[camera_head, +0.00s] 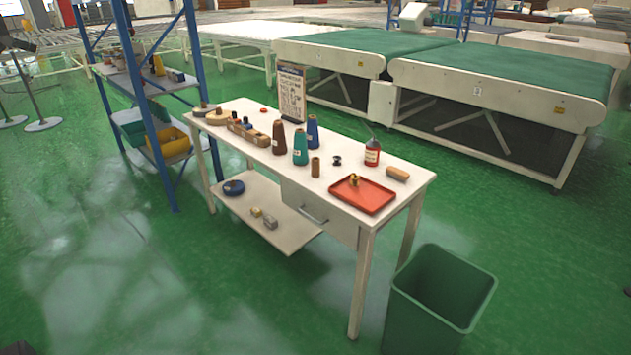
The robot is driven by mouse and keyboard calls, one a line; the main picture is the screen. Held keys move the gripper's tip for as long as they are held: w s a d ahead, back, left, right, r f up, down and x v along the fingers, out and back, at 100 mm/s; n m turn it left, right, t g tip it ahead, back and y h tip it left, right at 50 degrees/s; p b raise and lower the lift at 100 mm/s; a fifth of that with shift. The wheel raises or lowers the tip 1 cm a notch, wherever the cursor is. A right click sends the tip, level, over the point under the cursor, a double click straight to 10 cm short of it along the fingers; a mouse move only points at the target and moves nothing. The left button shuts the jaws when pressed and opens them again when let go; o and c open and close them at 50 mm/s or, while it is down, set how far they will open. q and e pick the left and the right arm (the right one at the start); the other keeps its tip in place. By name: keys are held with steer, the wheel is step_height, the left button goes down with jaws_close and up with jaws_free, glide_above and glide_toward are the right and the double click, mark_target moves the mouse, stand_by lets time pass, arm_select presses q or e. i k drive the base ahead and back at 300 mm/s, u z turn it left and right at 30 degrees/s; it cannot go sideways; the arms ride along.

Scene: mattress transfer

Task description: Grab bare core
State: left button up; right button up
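A small plain brown cylinder (316,167), which looks like the bare core, stands upright on the white table (405,164). It is the shortest of the upright spools, in front of the teal thread cone (300,147). A dark blue cone (313,131) and a brown cone (279,138) stand behind and to its left. Nothing touches the core that I can see. Neither of my grippers can be made out in this view.
An orange-red tray (362,205) with a small brass-coloured item lies right of the core. A red bottle (372,152), a small black part (337,160) and a sign (291,92) stand nearby. A green bin (437,300) is at the table's right front. Blue-framed shelving (153,115) stands left.

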mark_target(314, 160)
steer(key=u, duration=0.8)
steer(key=i, duration=1.9)
steer(key=z, duration=0.85)
